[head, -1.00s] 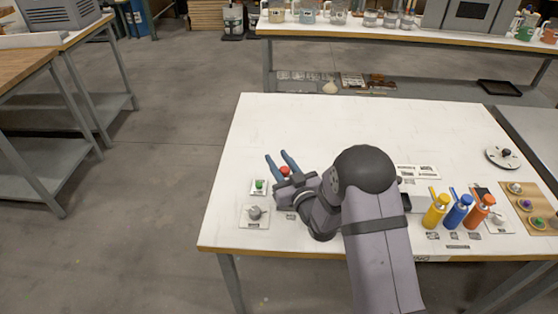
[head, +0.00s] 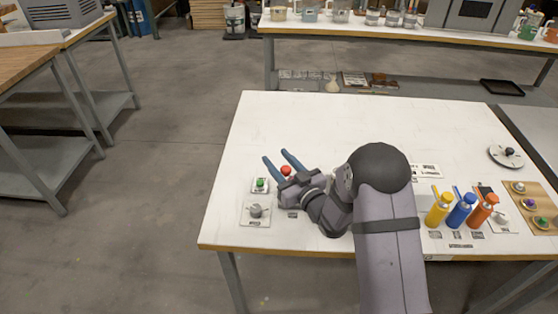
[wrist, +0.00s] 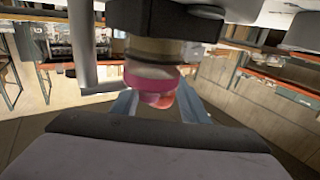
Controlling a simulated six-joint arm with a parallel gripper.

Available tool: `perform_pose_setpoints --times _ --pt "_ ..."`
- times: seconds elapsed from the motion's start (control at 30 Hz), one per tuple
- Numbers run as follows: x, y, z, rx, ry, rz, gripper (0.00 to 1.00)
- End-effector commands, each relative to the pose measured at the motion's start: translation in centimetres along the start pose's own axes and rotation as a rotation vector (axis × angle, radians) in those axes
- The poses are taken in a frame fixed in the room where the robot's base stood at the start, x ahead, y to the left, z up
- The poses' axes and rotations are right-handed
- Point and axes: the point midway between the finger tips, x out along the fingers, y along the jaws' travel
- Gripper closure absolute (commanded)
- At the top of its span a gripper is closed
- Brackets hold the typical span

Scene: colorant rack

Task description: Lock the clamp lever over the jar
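My gripper (head: 275,155) is open at the left of the white table, its two blue fingers spread and pointing to the back left. In the wrist view a clear jar (wrist: 152,68) with a pink band at its end sits under a dark block (wrist: 165,18), just ahead of my fingers. Pink and red rounded parts show between the fingers. A grey upright bar (wrist: 82,45) stands left of the jar; I cannot tell if it is the clamp lever. In the head view my arm hides the jar and clamp.
Yellow (head: 437,210), blue (head: 461,211) and orange (head: 484,211) bottles stand at the right. The table's back middle is clear.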

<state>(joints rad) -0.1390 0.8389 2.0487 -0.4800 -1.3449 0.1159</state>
Motion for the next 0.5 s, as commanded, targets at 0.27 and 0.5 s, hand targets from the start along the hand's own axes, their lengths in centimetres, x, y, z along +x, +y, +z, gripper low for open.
perform_pose_setpoints --times 0.27,0.5 --pt "0.0 0.0 0.0 0.000 0.000 0.001 0.57" --pt "-1.1 0.1 0.1 0.001 -0.001 0.003 0.57"
